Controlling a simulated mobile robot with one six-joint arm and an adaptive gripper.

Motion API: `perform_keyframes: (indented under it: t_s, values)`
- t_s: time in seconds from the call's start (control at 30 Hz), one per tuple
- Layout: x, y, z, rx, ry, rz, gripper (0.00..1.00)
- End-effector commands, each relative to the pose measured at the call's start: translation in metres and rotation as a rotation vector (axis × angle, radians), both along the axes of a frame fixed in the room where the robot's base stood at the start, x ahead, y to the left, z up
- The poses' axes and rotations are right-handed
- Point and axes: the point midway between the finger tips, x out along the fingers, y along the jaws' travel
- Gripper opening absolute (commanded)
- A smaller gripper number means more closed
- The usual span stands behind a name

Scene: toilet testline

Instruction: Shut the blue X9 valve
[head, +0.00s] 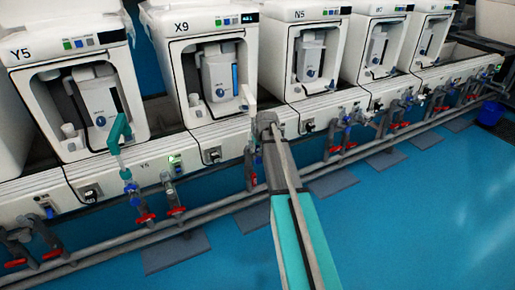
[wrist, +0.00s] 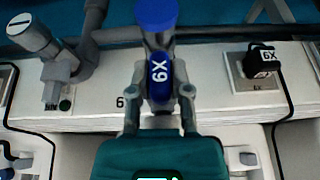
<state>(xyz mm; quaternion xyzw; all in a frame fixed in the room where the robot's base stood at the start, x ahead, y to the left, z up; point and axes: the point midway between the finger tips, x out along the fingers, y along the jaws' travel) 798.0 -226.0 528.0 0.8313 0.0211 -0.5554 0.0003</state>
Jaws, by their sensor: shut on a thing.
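The blue X9 valve (wrist: 160,78) is in the middle of the wrist view, its white label upside down there. My gripper (wrist: 160,100) has a teal body and two grey fingers, one on each side of the labelled blue part, closed on it. A rounded blue end (wrist: 156,14) sticks out beyond the fingers toward the top of the wrist view. In the head view the white X9 unit (head: 205,30) stands left of centre. My arm reaches up to the panel below it and hides the valve and fingers there.
In the wrist view a grey pipe fitting (wrist: 62,62) stands left of the valve and a black plug (wrist: 261,60) with an X9 label right of it. In the head view the Y5 unit (head: 60,45) and several red-handled valves (head: 145,218) line the pipes.

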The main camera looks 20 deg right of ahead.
Motion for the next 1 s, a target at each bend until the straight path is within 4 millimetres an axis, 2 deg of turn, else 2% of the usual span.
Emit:
perform_keyframes:
  t_s: [0.37,1.0]
  values:
    - [0.0009,-0.0027,-0.0028,0.186,0.006,-0.002,0.00]
    - [0.0008,-0.0048,-0.0089,0.776,0.028,-0.001,0.00]
